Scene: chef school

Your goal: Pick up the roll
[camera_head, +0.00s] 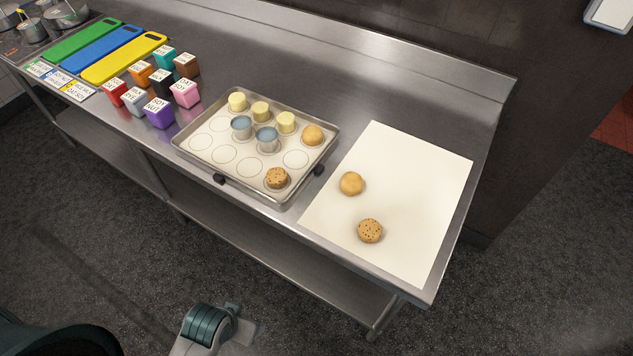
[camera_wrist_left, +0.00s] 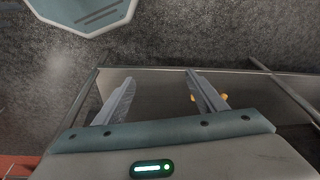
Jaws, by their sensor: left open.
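Two round bread pieces lie on the white sheet in the head view: a plain golden roll (camera_head: 351,184) and a dark-speckled roll (camera_head: 370,231) nearer the front edge. The baking tray (camera_head: 187,152) holds another plain golden roll (camera_head: 312,134) at its right end and another speckled one (camera_head: 276,178) at its front corner. My left gripper (camera_wrist_left: 158,77) shows in the left wrist view with its two fingers apart and nothing between them. Small yellowish spots beside its right finger are too small to identify. My right gripper is not in view.
The tray also holds yellow cylinders (camera_head: 237,102) and blue-topped metal cups (camera_head: 266,139). Labelled coloured cubes (camera_head: 159,113) and cutting boards (camera_head: 124,58) stand to the left. The steel table (camera_head: 400,85) has bare room behind the tray. A lower shelf (camera_head: 270,250) runs beneath.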

